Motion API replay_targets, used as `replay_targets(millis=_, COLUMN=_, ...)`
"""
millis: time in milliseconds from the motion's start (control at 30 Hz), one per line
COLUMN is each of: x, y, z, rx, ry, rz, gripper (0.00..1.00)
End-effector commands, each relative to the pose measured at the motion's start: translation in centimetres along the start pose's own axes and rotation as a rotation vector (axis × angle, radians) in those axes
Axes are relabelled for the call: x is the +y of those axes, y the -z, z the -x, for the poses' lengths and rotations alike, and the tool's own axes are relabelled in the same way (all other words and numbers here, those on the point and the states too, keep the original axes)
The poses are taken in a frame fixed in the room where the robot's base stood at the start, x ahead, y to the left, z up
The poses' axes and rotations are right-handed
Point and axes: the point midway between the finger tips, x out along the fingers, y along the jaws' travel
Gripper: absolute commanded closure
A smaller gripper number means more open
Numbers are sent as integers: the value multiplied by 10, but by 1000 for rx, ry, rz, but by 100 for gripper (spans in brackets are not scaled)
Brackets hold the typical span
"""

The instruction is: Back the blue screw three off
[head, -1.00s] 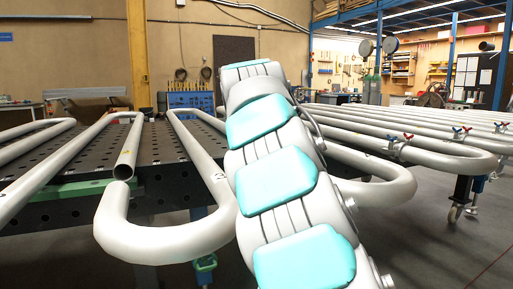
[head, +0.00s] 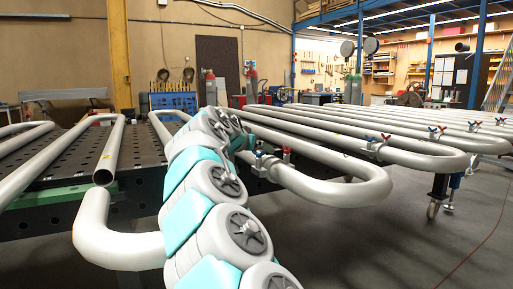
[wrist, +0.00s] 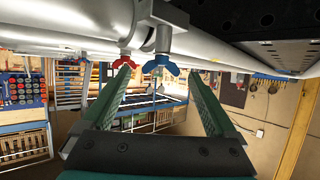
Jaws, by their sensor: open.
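In the wrist view my gripper (wrist: 160,74) is open, with its two green fingers spread and nothing held between them. A blue wing screw (wrist: 160,66) hangs under a clamp on a pale pipe, and in the picture it lies between the fingertips. A red wing screw (wrist: 122,63) beside it lies close to the left fingertip. I cannot tell whether either finger touches a screw. In the head view the nearest clamp, with a blue screw (head: 258,156) and a red screw (head: 287,152), is just right of my arm's far end. My gripper is mostly hidden there.
Another clamp with blue and red screws (head: 378,141) sits on the coil to the right, and more stand further right. A pale pipe bend (head: 335,190) juts toward me below the nearest clamp. Grey floor (head: 400,250) is open at the front right.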

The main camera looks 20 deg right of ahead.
Motion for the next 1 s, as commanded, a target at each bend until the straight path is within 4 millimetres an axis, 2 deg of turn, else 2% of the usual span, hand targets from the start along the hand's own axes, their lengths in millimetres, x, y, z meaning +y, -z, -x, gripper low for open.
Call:
replay_targets(millis=100, x=0, y=0, z=-7, rx=-1, ry=0, rz=0, gripper=7)
replay_targets(millis=367, x=0, y=0, z=-8, rx=0, ry=1, rz=0, gripper=7)
replay_targets(millis=400, x=0, y=0, z=-8, rx=0, ry=1, rz=0, gripper=10)
replay_targets(millis=1000, x=-1, y=0, z=-8, rx=1, ry=2, rz=0, gripper=77)
